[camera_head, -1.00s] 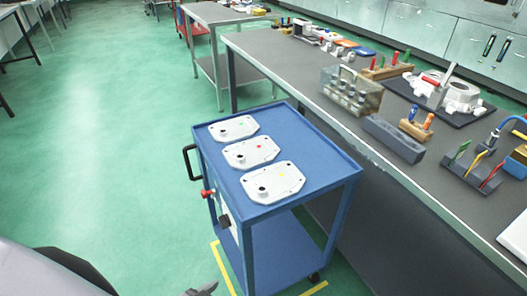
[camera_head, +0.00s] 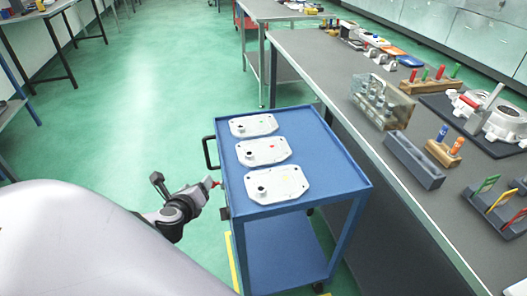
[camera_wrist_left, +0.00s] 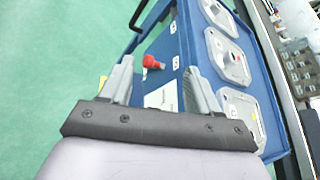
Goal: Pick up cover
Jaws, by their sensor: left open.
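Three flat white covers lie in a row on a blue cart (camera_head: 330,160): a far cover (camera_head: 253,125), a middle cover (camera_head: 263,152) and a near cover (camera_head: 277,183). Each has a dark round hole or boss. The covers also show along the right of the left wrist view, the middle one (camera_wrist_left: 228,57) most fully; the near one (camera_wrist_left: 243,112) is partly behind a finger. My left gripper (camera_head: 182,182) is open and empty, left of the cart and apart from the covers. In the left wrist view my left gripper (camera_wrist_left: 158,66) points at the cart's side. My right gripper is not in view.
A red knob (camera_wrist_left: 153,62) and a black handle (camera_head: 207,152) stick out from the cart's left side. A long grey workbench (camera_head: 330,80) with racks, tools and castings stands right of the cart. The green floor left of the cart is open.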

